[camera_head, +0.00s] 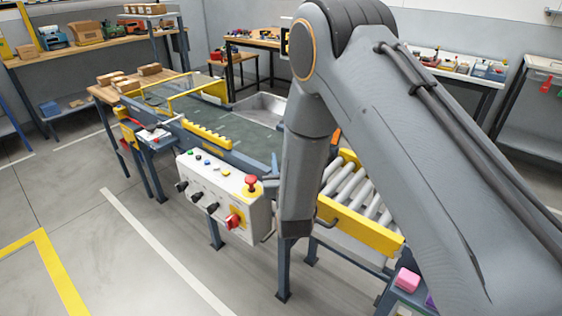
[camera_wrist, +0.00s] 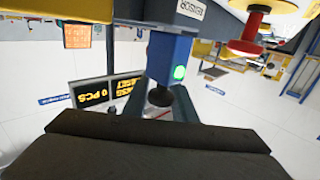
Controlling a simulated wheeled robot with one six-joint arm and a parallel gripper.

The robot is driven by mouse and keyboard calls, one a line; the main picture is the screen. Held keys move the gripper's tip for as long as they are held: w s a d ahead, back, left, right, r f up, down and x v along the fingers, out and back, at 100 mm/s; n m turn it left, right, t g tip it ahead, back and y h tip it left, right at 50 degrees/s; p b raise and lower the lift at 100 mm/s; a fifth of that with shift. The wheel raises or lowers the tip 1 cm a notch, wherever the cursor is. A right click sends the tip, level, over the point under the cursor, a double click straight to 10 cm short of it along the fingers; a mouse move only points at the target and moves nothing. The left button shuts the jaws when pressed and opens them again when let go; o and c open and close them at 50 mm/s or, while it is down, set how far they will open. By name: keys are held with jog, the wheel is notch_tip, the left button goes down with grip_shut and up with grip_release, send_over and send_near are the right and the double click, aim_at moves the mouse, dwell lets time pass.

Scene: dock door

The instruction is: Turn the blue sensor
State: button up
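The blue sensor (camera_wrist: 168,58) is a small blue box with a lit green lamp, near the middle of the wrist view, which looks upside down. A dark round knob-like part shows at its lower end in the picture. A label that seems to read SENSOR is on the panel beside it. In the head view my arm hides the gripper, and I cannot make out the sensor.
A control box (camera_head: 215,190) with knobs and a red mushroom button (camera_head: 251,182) is left of my arm; a red button (camera_wrist: 250,35) shows in the wrist view. The conveyor (camera_head: 240,135) and yellow-railed rollers (camera_head: 365,215) lie behind. A dark display (camera_wrist: 105,92) shows yellow text. Floor at left is clear.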

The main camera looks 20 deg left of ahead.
jog(key=shift+o, duration=1.4)
jog(key=b+v, duration=0.1)
jog(key=v, duration=0.6)
jog(key=shift+s+d+b, duration=0.15)
jog(key=shift+s+b, duration=0.2)
jog(key=shift+d, duration=0.1)
